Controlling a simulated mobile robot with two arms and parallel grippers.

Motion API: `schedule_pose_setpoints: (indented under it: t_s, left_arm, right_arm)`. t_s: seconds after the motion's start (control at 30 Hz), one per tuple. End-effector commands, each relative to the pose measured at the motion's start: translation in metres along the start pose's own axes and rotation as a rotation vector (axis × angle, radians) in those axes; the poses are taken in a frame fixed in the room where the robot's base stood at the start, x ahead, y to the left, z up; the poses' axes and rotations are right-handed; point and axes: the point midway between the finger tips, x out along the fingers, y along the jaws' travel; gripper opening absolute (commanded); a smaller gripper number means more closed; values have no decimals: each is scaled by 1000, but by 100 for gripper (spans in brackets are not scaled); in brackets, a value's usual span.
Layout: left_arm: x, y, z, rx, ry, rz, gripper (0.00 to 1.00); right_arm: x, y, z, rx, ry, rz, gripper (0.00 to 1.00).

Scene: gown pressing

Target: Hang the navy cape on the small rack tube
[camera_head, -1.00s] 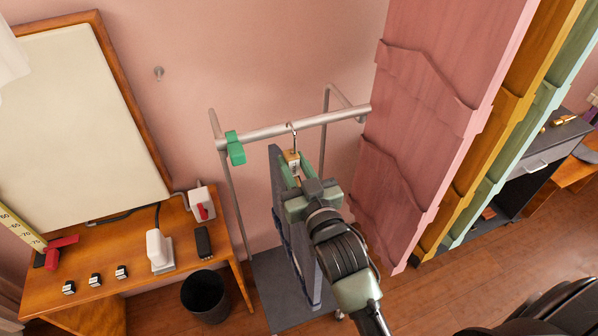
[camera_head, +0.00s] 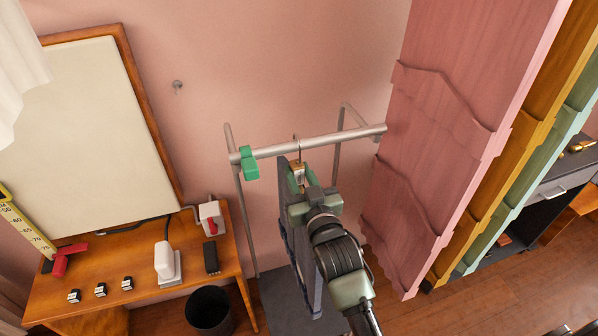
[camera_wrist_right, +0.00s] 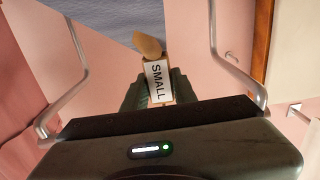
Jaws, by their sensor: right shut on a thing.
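The navy cape (camera_head: 306,262) shows as a narrow grey-blue strip, seen edge-on, hanging below my right gripper. My right gripper (camera_head: 299,184) is shut on the hanger's wooden neck block (camera_wrist_right: 156,80), which has a "SMALL" label in the wrist view. The hanger's metal hook (camera_head: 298,146) rises from the block and overlaps the grey rack tube (camera_head: 335,139). I cannot tell whether the hook rests on the tube. A green clip (camera_head: 249,162) sits at the tube's left end. My arm hides part of the cape. My left gripper is not in view.
A pink panel (camera_head: 440,140) stands close to the tube's right end, with orange and green ones behind it. A wooden desk (camera_head: 140,292) with a red-handled item and chargers is at left. A black bin (camera_head: 208,310) stands beside the rack base (camera_head: 285,305).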

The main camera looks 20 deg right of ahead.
Motion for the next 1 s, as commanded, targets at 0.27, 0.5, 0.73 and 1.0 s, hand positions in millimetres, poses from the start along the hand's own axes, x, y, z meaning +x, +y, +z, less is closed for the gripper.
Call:
schedule_pose_setpoints:
  t_s: [0.27,0.5,0.73,1.0]
  left_arm:
    - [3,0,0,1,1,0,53]
    - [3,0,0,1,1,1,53]
    - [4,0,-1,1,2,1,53]
    - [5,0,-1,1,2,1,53]
  right_arm:
    - [0,0,5,0,3,0,0]
    - [0,0,4,0,4,0,0]
    - [0,0,7,0,3,0,0]
    - [0,0,9,0,3,0,52]
